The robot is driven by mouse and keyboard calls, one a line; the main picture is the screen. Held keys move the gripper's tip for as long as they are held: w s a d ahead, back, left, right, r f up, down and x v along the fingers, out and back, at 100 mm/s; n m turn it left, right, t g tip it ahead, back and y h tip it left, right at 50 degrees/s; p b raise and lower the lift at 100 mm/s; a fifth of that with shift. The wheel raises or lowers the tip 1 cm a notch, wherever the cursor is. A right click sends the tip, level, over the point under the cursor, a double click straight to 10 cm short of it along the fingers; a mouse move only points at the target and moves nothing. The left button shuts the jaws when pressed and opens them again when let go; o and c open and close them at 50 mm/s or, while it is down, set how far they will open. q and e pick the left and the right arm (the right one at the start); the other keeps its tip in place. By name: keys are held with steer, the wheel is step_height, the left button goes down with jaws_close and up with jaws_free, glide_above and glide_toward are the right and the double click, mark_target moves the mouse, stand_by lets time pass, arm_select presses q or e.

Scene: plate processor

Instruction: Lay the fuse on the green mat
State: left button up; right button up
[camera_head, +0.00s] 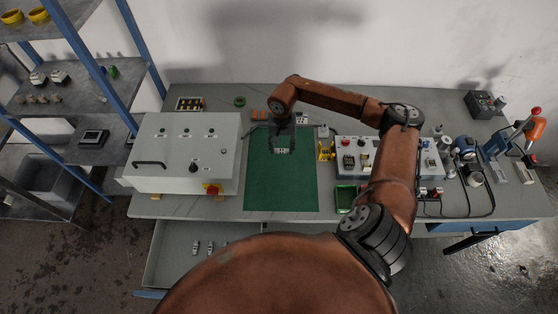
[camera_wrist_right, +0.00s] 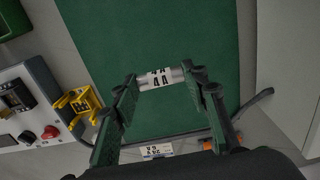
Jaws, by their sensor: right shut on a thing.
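The fuse (camera_wrist_right: 158,78) is a short light cylinder with metal ends and a printed 4A label. It lies crosswise between the fingertips of my right gripper (camera_wrist_right: 165,82), which is shut on it. In the head view the right gripper (camera_head: 282,146) points down over the back part of the green mat (camera_head: 280,187), with the fuse at its tips. The wrist view shows the mat (camera_wrist_right: 150,30) behind the fuse. I cannot tell whether the fuse touches the mat. My left gripper is not in view.
A grey cabinet (camera_head: 186,150) stands left of the mat. A yellow holder (camera_head: 325,151), a control panel (camera_head: 358,158) and a green tray (camera_head: 345,197) are on its right. Orange blocks (camera_head: 260,115) lie behind it. An open drawer (camera_head: 175,250) is below the bench. The mat's front is clear.

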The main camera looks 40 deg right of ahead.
glide_above(282, 165)
step_height(282, 165, down, 6)
steer(key=shift+a+r+p, duration=0.1)
steer(key=shift+r+p, duration=0.15)
steer(key=shift+p, duration=0.05)
step_height(282, 165, down, 3)
steer(key=shift+f, duration=0.45)
steer(key=o, duration=1.2)
steer(key=shift+c, duration=0.2)
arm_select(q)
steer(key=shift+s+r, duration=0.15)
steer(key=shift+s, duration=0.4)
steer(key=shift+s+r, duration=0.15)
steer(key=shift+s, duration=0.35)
arm_select(e)
steer(key=shift+o, duration=0.4)
